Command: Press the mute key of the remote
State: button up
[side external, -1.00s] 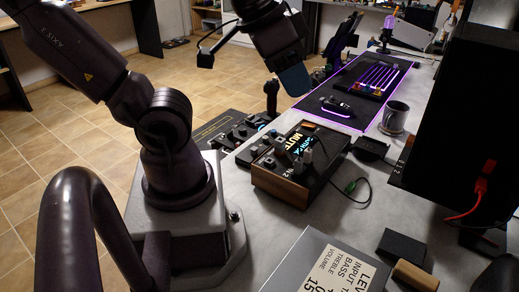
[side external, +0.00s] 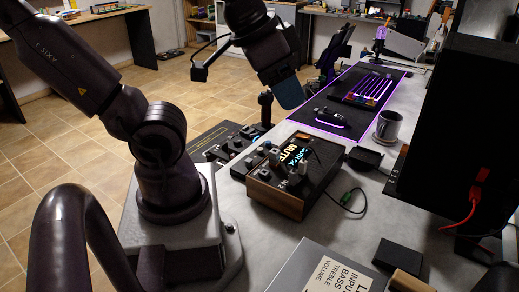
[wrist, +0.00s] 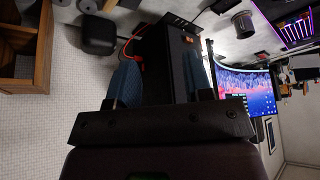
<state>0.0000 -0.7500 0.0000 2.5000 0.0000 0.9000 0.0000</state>
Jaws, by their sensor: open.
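I cannot make out a remote or its mute key in either view. My gripper (side external: 290,92) is raised beyond that box, near the dark desk mat, with a blue fingertip pointing down. The wrist view shows my gripper (wrist: 163,80) with two blue fingers spread apart and nothing held between them. A dark box (wrist: 164,60) lies beyond the fingers there.
A mug (side external: 387,127), a mouse (side external: 318,118) and a lit keyboard (side external: 370,88) are on the bench's far part. A joystick (side external: 265,110) stands left of my gripper. A tall black panel (side external: 455,130) with a red cable blocks the right.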

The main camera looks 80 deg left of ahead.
grip_shut()
dwell(1.7)
